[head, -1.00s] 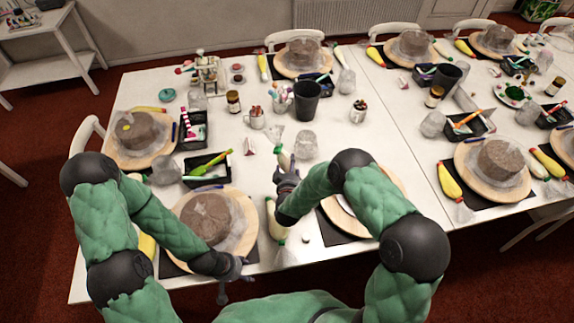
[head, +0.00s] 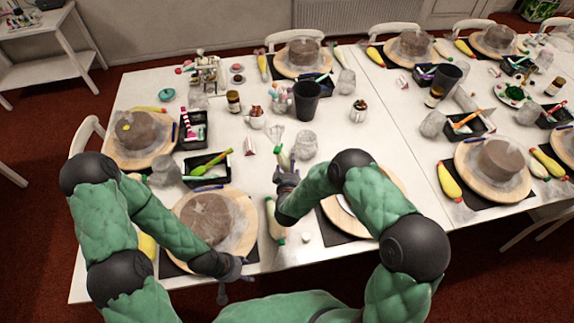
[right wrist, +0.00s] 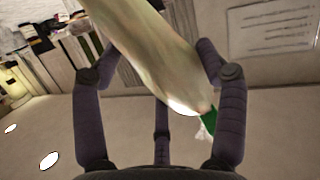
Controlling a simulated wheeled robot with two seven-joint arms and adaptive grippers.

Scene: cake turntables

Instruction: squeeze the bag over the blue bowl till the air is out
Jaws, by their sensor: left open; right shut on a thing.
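My right gripper (head: 287,180) is shut on a pale cream piping bag (head: 282,158) near the middle of the near table. In the right wrist view the bag (right wrist: 150,45) lies slanted between my fingers, with a green piece (right wrist: 209,122) at its lower right end. My left gripper (head: 234,280) is open and empty at the table's front edge, apart from the bag. A small round teal dish (head: 167,95), possibly the blue bowl, stands at the back left, well away from the bag. I cannot tell how much air is in the bag.
Another pale bag (head: 274,222) lies on the table before my right gripper. A turntable (head: 245,238) with a brown cake stands beside my left forearm. A dark cup (head: 307,101) and a black tray (head: 190,180) stand further back.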

